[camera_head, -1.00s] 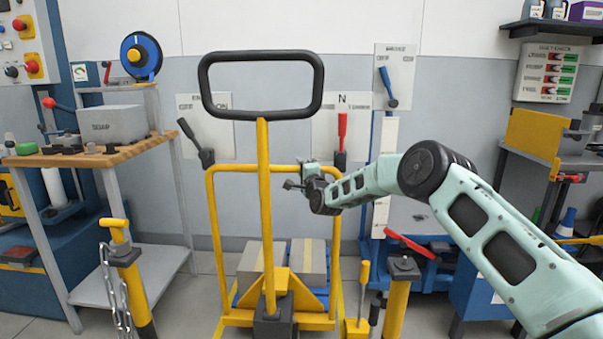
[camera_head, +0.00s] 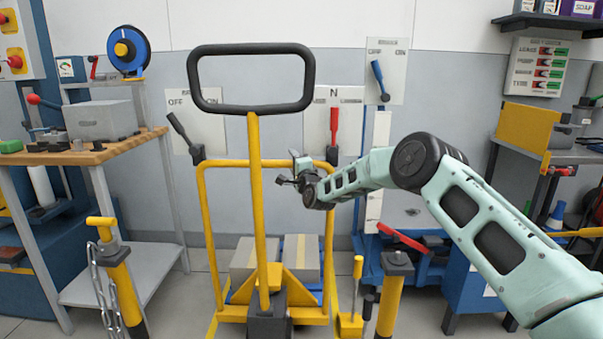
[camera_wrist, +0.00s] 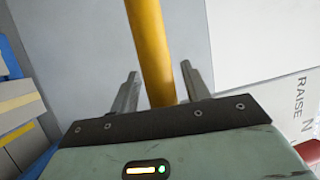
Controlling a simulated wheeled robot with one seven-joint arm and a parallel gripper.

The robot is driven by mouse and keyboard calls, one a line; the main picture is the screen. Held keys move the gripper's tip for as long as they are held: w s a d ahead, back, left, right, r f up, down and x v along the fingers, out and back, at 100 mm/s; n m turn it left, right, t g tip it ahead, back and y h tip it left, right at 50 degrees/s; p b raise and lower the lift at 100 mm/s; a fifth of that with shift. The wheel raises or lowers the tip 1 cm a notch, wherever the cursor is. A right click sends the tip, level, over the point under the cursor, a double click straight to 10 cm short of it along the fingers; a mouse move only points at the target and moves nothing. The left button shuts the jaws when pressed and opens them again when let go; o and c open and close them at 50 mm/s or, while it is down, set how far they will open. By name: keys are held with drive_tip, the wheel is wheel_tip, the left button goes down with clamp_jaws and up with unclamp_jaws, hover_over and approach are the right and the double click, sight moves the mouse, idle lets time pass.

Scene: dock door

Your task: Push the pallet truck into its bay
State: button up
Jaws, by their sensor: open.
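The pallet truck has a black loop handle (camera_head: 250,107) on a yellow shaft (camera_head: 257,200). Its yellow base (camera_head: 290,285) is at the floor, and a yellow tube frame (camera_head: 203,230) stands behind the shaft. My gripper (camera_head: 287,180) is just right of the shaft, near the frame's top bar, well below the handle. In the wrist view my gripper (camera_wrist: 160,92) has its two fingers apart. A yellow tube (camera_wrist: 150,45), apparently the frame's top bar, shows between them. I cannot tell whether the fingers are level with it or touch it. Bay markings are not clear.
Two grey boxes (camera_head: 302,258) sit behind the truck's base. Yellow posts stand at left (camera_head: 120,275) and right (camera_head: 390,300), the left with a chain (camera_head: 105,300). A wooden-topped bench (camera_head: 90,152) is left. A blue cart (camera_head: 480,285) is right.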

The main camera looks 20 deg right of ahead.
drive_tip(key=p+v, duration=0.1)
drive_tip(key=v, duration=1.6)
drive_tip(key=shift+p, duration=0.4)
drive_tip(key=s+a+r+n+g+y, duration=0.1)
drive_tip(key=s+a+n+g+y, duration=0.1)
drive_tip(key=s+a+n+g, duration=0.45)
drive_tip(key=s+a+n+g+y, duration=0.15)
drive_tip(key=s+a+n, duration=0.25)
drive_tip(key=a, duration=0.5)
drive_tip(key=s+a+n+g, duration=0.4)
drive_tip(key=s, duration=0.6)
drive_tip(key=s+d+n+g+h, duration=0.2)
drive_tip(key=s+n+g, duration=0.1)
drive_tip(key=s, duration=0.7)
drive_tip(key=s+d+n+g+h, duration=0.1)
drive_tip(key=s+d+n+g, duration=0.15)
drive_tip(key=s, duration=0.75)
drive_tip(key=s+d+n+g+h, duration=0.2)
drive_tip(key=s+d+n+g, duration=0.15)
drive_tip(key=s, duration=0.75)
wheel_tip(320, 180, up, 24)
drive_tip(key=t+p, duration=0.1)
drive_tip(key=p, duration=2.2)
drive_tip(key=shift+a+p, duration=0.3)
drive_tip(key=shift+a, duration=0.1)
